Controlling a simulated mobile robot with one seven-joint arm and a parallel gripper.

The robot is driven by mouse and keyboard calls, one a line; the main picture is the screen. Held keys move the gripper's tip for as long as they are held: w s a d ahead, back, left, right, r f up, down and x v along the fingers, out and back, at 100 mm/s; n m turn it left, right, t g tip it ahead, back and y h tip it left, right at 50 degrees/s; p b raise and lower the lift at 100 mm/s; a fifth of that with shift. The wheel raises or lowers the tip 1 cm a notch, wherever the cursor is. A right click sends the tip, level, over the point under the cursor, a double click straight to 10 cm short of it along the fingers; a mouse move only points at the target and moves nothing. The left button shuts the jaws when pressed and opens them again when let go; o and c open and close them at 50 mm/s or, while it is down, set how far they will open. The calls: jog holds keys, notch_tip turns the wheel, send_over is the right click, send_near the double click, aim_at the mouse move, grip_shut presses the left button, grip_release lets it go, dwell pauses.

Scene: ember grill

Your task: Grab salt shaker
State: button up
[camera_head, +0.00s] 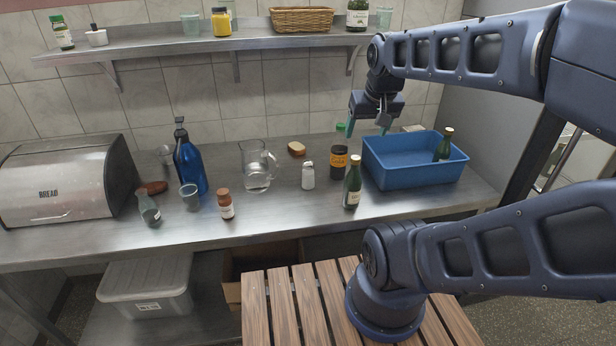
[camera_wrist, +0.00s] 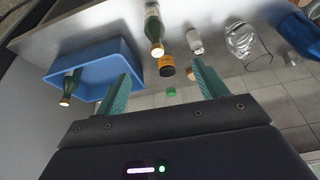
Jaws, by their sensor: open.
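The salt shaker (camera_head: 308,176) is a small clear-white jar with a metal cap. It stands upright on the steel counter, right of the glass pitcher and left of the dark jar with the yellow label. It also shows in the wrist view (camera_wrist: 194,40), beyond the right-hand finger. My gripper (camera_head: 366,130) hangs above the back of the counter, near the blue bin, higher than the shaker and to its right. In the wrist view its two green fingers (camera_wrist: 160,82) are spread wide with nothing between them in their grasp.
A dark green bottle (camera_head: 352,183) and the dark jar (camera_head: 338,162) stand right of the shaker. The glass pitcher (camera_head: 256,166) is on its left. The blue bin (camera_head: 415,180) holds another bottle. Bread (camera_head: 296,148) lies behind. A shelf (camera_head: 200,43) runs above. Counter in front of the shaker is clear.

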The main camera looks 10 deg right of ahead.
jog(key=w+a+f+m+g, duration=0.1)
jog(key=w+a+f+m, duration=0.1)
jog(key=w+m, duration=0.25)
jog(key=w+a+f+m+g, duration=0.1)
jog(key=w+a+f+m, duration=0.15)
jog(key=w, duration=0.35)
jog(key=m+g, duration=0.2)
jog(key=m, duration=0.6)
send_over(308, 173)
jog(key=w, duration=0.1)
jog(key=f, duration=1)
jog(key=shift+w+d+f, duration=0.1)
jog(key=shift+w+d, duration=0.1)
jog(key=shift+d, duration=0.15)
jog(key=shift+w+a+f+m, duration=0.15)
jog(key=shift+a+f+m, duration=0.05)
jog(key=shift+f+m, duration=0.3)
jog(key=shift+w+f, duration=0.2)
jog(key=shift+f, duration=5)
jog(key=c, duration=1.2)
